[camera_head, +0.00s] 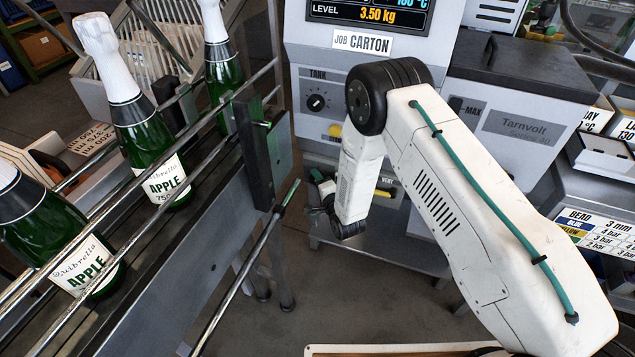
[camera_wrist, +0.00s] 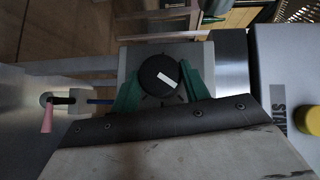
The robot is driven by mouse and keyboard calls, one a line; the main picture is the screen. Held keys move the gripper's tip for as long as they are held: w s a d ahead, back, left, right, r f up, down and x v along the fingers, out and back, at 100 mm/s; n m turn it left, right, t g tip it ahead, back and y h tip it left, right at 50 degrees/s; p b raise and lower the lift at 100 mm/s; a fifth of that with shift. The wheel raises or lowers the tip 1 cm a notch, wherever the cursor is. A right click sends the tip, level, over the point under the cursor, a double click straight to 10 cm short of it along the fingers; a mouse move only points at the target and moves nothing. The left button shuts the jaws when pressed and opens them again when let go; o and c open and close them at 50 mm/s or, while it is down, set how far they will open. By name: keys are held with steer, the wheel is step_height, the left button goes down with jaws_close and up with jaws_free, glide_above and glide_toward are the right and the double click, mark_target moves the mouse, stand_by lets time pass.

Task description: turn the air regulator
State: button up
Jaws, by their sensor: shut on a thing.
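In the wrist view a round black knob (camera_wrist: 152,72) with a white pointer mark sits on a pale grey block; I take it to be the air regulator. The white mark slants from upper left to lower right. The green fingers of my gripper (camera_wrist: 162,85) stand on either side of the knob and are shut on it. In the head view my gripper (camera_head: 323,190) is mostly hidden by my white arm, and the regulator cannot be made out there.
A conveyor with metal rails (camera_head: 215,108) carries green bottles (camera_head: 150,140) on the left. A machine with a tank dial (camera_head: 316,102) stands behind my arm. In the wrist view, a yellow button (camera_wrist: 307,119) is at the right and a pink-tipped fitting (camera_wrist: 47,117) at the left.

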steer(key=shift+w+a+r+n+g+h, duration=0.1)
steer(key=shift+a+r+n+g+h, duration=0.05)
steer(key=shift+n+g+h, duration=1.15)
steer(key=shift+a+r+n+g+h, duration=0.2)
steer(key=shift+n+g+h, duration=0.65)
steer(key=shift+h, duration=0.7)
steer(key=shift+w+a+r+n+g+h, duration=0.15)
steer(key=shift+n+g+h, duration=0.7)
steer(key=shift+n+h, duration=0.5)
steer(key=shift+s, duration=0.1)
steer(key=shift+h, duration=0.3)
steer(key=o, duration=1)
steer(key=v, duration=0.7)
steer(key=shift+s+r, duration=0.25)
